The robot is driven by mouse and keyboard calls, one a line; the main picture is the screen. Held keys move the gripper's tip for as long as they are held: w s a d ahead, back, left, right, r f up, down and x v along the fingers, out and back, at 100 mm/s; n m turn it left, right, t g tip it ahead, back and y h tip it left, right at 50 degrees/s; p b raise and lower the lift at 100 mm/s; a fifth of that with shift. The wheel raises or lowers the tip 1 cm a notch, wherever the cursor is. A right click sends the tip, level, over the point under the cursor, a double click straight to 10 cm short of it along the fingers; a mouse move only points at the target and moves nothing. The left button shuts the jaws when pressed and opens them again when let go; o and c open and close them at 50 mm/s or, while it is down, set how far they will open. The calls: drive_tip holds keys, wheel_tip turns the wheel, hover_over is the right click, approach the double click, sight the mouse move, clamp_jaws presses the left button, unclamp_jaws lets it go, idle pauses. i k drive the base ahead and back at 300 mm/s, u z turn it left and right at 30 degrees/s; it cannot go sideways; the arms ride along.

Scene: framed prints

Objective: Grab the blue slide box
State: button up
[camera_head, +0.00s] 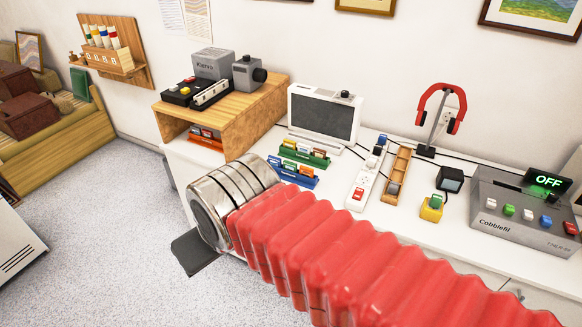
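A blue slide box (303,182) lies on the white counter, with several coloured slides standing in it. It sits just in front of a green slide box (318,161). My arm, with red ribbed sleeve and metal collar, crosses the foreground and passes close to the blue box's lower left in the picture. My gripper (195,253) shows only as a dark flat piece below the metal collar, over the floor left of the counter. The collar hides the rest of it, so its opening cannot be seen. No object shows in it.
A wooden stand (240,115) carries a projector and other devices, with an orange slide box (206,136) underneath. A small screen (323,115), a power strip (365,185), a wooden tray (396,175), red headphones (440,105) and a grey Cobblefil machine (522,215) occupy the counter.

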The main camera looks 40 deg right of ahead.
sight(302, 181)
drive_tip(key=z, duration=0.3)
drive_tip(key=i, duration=0.85)
drive_tip(key=z, duration=0.35)
